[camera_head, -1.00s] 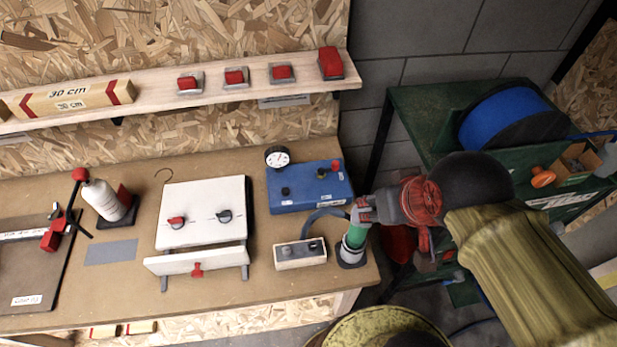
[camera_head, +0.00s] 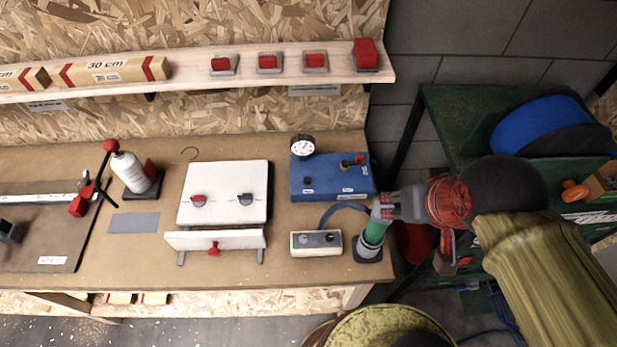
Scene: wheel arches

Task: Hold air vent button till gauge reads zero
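A blue box (camera_head: 330,183) stands at the back right of the bench, with a white round gauge (camera_head: 302,146) at its back left corner. The gauge's reading is too small to tell. The box bears a red knob (camera_head: 360,159) and a small black knob (camera_head: 308,190); which part is the air vent button I cannot tell. A small box (camera_head: 315,243) with dark controls lies in front, by a dark hose.
A white panel box (camera_head: 225,182) with knobs stands to the left. A white bottle (camera_head: 130,172) and a red-and-black clamp (camera_head: 92,190) are farther left. A shelf (camera_head: 200,85) with red switches runs behind. A green cart (camera_head: 460,110) with a blue reel is at right.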

